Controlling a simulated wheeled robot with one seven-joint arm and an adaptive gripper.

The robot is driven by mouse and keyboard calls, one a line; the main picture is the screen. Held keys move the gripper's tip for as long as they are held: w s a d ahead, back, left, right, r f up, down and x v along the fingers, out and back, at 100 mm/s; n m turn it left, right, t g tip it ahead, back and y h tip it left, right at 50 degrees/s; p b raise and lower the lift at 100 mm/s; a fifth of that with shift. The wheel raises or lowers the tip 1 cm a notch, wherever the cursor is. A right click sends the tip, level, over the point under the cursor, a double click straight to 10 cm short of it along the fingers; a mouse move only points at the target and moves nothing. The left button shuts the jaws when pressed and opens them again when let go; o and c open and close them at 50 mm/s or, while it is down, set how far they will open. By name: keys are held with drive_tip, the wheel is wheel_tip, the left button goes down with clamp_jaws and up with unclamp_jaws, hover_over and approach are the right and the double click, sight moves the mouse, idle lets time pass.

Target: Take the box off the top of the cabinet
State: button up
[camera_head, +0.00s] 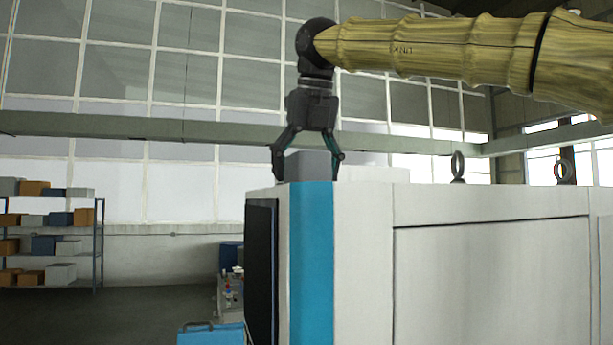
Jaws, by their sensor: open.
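A grey box (308,166) sits on top of the white and blue cabinet (363,255), near its front left corner. My gripper (308,172) points straight down over the box. Its two fingers are spread, one on the left side and one on the right side of the box. The fingertips reach down close to the cabinet top. I cannot tell whether either finger touches the box. The lower edge of the box is hidden behind the cabinet's top edge.
Two lifting rings (458,165) stand on the cabinet top to the right. A pale low block (372,173) lies behind the box. Shelves with several boxes (48,222) stand far left, and a blue case (210,334) is low beside the cabinet. The space left of the gripper is free.

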drive_tip(key=shift+s+d+r, duration=0.1)
drive_tip(key=shift+s, duration=0.05)
drive_tip(key=c, duration=0.9)
drive_tip(key=shift+c, duration=1.4)
